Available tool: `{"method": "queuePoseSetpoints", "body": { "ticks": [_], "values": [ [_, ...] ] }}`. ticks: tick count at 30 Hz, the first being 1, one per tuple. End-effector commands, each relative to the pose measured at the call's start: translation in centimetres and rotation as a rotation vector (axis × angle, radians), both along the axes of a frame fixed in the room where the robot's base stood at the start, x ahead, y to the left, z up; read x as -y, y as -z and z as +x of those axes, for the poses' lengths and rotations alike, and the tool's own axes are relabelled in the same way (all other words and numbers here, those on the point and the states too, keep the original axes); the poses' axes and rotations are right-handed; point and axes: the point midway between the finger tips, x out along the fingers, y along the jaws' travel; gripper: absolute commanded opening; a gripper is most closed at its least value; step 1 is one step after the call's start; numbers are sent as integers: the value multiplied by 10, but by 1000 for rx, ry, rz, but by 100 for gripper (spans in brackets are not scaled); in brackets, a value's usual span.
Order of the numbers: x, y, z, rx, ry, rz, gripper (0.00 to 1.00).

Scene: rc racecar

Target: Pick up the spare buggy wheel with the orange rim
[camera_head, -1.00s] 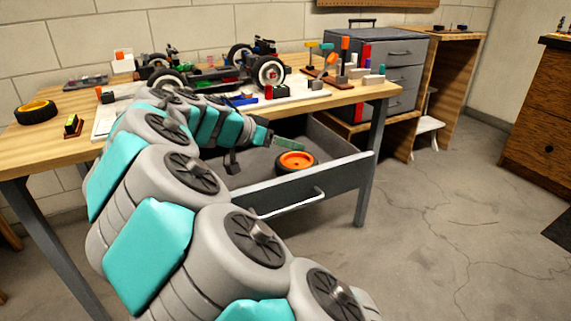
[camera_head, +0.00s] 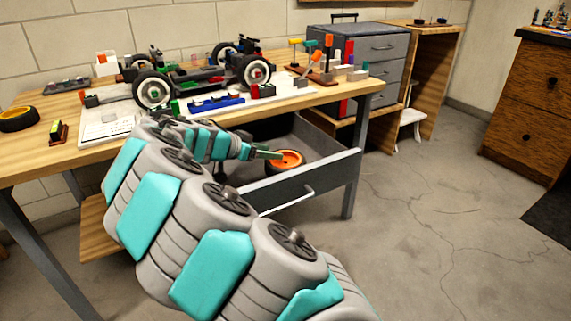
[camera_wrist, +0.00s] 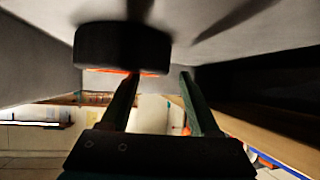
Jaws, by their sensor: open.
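The spare wheel with the orange rim (camera_head: 286,160) lies flat in the open drawer (camera_head: 306,183), black tyre around an orange hub. In the wrist view the wheel (camera_wrist: 115,47) shows edge-on as a dark tyre with a thin orange strip. My gripper (camera_head: 268,154) is at the wheel's left side, low in the drawer. In the wrist view its two green fingers (camera_wrist: 160,76) are apart with nothing held between them. The left fingertip overlaps the tyre's edge in the picture; I cannot tell if they touch. The right finger is clear of the wheel.
The wooden workbench (camera_head: 70,145) above the drawer carries a buggy chassis (camera_head: 205,75), small parts and tools. A grey cabinet (camera_head: 372,50) stands behind. The floor (camera_head: 430,200) at right is clear.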

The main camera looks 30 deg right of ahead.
Motion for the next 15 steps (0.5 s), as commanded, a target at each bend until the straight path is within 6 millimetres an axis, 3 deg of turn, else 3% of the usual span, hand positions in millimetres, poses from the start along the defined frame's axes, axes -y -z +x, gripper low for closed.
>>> {"method": "queuePoseSetpoints", "body": {
  "ticks": [7, 15],
  "values": [
    [3, 2, 1, 0, 0, 0, 62],
    [3, 1, 1, 0, -1, 0, 32]
  ]
}}
